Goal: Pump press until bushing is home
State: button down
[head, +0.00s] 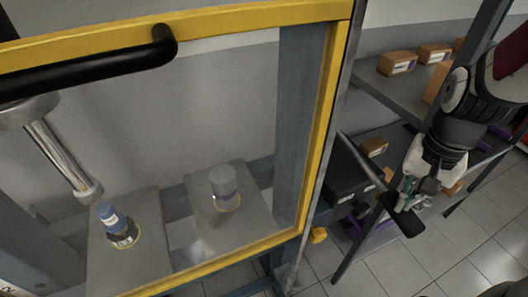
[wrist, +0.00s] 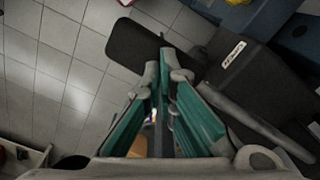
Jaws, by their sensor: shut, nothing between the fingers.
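The press stands behind a yellow-framed guard (head: 322,130). Its silver ram (head: 60,155) slants down at the left, with its tip above and apart from a blue cylindrical part (head: 107,214). That part sits in a dark, yellow-rimmed piece on a grey plate; which piece is the bushing, and how deep it sits, I cannot tell. The pump lever (head: 362,160) runs from the press's right side to a black grip (head: 403,216). The grip also shows in the wrist view (wrist: 135,48). My gripper (head: 400,205) is shut and empty, its teal-padded fingers (wrist: 163,62) right by the grip; contact is unclear.
A grey cylinder (head: 222,180) stands on a second plate inside the press. A dark box (head: 345,170) is beside the lever. Shelves (head: 385,85) with cardboard boxes (head: 397,63) stand behind my arm. The tiled floor (head: 445,240) below is clear.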

notch_tip(320, 180, down, 2)
jog(key=shift+f+b, duration=0.15)
jog(key=shift+b, duration=0.3)
notch_tip(320, 180, up, 16)
jog(key=p, duration=1)
jog(key=shift+r, duration=0.25)
jog(key=shift+f, duration=0.1)
jog(key=shift+f+b, duration=3.1)
jog(key=shift+f, duration=5.2)
notch_tip(320, 180, up, 17)
jog(key=p, duration=0.9)
jog(key=shift+f, duration=0.15)
jog(key=shift+f, duration=0.1)
